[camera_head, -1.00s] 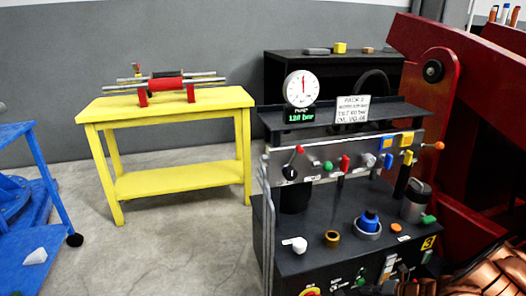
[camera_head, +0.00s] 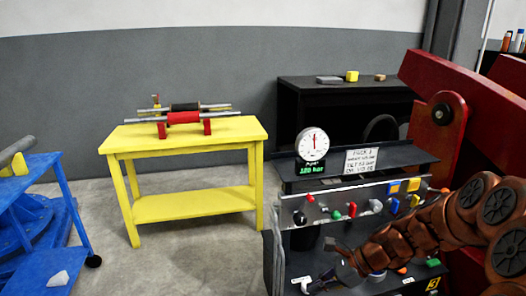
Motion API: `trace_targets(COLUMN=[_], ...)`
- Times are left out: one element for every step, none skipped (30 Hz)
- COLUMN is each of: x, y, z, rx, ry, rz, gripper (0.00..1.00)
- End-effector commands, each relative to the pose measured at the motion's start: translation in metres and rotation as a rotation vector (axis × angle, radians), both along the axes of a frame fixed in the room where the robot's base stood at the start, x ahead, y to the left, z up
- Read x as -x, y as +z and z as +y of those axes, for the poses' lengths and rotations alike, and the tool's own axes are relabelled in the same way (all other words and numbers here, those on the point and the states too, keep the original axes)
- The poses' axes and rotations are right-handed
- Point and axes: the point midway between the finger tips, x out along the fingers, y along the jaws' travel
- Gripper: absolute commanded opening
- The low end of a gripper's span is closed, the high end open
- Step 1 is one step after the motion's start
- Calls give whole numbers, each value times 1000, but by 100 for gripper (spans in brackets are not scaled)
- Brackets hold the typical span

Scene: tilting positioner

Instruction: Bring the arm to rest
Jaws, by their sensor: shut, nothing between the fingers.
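My copper-coloured arm (camera_head: 420,235) reaches in from the right edge in the head view. It runs down and left across the front of the control console (camera_head: 400,188). My gripper (camera_head: 328,270) is at its far end, small and dark, low in front of the console's lower panel. It looks shut and empty. I cannot tell whether it touches the panel. The arm hides part of the console's lower knobs and buttons.
A round gauge (camera_head: 312,145) and a sign (camera_head: 361,160) stand on the console. Red machinery (camera_head: 465,110) rises at the right. A yellow table (camera_head: 190,137) with rollers and a blue frame (camera_head: 65,190) stand left. Floor between them is open.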

Motion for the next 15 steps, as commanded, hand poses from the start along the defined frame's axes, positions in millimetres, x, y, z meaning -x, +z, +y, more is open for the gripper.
trace_targets(x=[13,21,31,39,47,57,65,72,82,90,98,108,116,124,134], y=[23,31,41,48,55,65,72,78,87,94,100,108,114,120,127], z=[8,11,15,18,20,22,24,25,26,26,27,27,27,26,24], rx=[28,43,64,78,93,114,128,144,165,181,196,214,229,244,263], ry=[75,119,179,223,267,325,366,410,466,510,551,607,649,691,746], rz=[-37,-60,-85,-104,-123,-151,-169,-188,-212,-231,-247,-267,-282,-297,-314], gripper=[0,0,0,0,0,0,0,0,0,0,0,0,0,0,0])
